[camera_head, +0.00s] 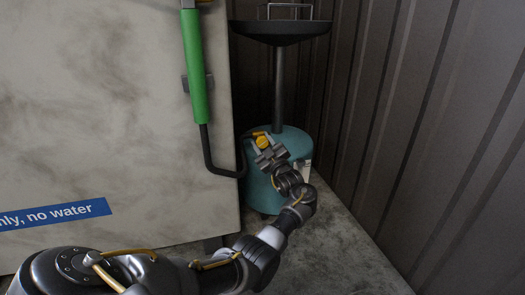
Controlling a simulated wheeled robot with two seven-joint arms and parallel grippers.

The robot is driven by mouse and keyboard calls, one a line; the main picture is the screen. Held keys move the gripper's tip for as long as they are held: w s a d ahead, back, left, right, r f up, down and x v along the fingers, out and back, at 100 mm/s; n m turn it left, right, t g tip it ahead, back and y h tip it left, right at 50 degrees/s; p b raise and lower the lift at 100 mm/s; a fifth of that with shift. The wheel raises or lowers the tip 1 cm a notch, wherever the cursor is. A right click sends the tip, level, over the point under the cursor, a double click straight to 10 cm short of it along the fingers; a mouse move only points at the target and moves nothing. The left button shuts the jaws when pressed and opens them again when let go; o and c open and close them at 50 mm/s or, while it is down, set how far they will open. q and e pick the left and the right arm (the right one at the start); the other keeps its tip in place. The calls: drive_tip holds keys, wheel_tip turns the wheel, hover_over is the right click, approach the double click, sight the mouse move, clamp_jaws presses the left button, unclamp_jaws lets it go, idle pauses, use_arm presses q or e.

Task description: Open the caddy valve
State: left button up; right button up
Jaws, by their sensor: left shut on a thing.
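The oil caddy is a teal tank (284,182) on the floor in the corner, with a dark post (280,92) rising to a wide black pan (280,30). A yellow valve part (263,142) shows at the tank's front, at the tips of my left gripper (265,153). My left gripper is shut on the valve, and its fingers and wrist hide part of it and of the tank. How far the valve is turned cannot be told. My right gripper is not in view.
A large pale cabinet (110,110) with a blue label (55,214) stands close on the left. A green-gripped handle (195,65) with a black bent rod reaches near the caddy. A dark ribbed wall (430,120) closes the right. Bare floor (345,260) lies in front.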

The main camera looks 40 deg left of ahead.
use_arm(q)
drive_tip(key=shift+f+n+g+b, duration=0.3)
drive_tip(key=shift+n+g+b, duration=0.1)
drive_tip(key=shift+n, duration=0.3)
drive_tip(key=n+g+b, duration=0.1)
drive_tip(key=n, duration=0.2)
drive_tip(key=shift+r+h+b, duration=0.1)
drive_tip(key=shift+h+b, duration=0.2)
drive_tip(key=n+g+b, duration=0.1)
drive_tip(key=n, duration=0.2)
drive_tip(key=shift+r+n+g, duration=0.1)
drive_tip(key=shift+n+g, duration=0.2)
drive_tip(key=shift+n+g+h, duration=0.3)
drive_tip(key=shift+n+h, duration=0.2)
drive_tip(key=shift+n, duration=0.7)
drive_tip(key=shift+n+h, duration=0.5)
drive_tip(key=shift+n, duration=0.6)
drive_tip(key=o, duration=1)
drive_tip(key=shift+c, duration=0.2)
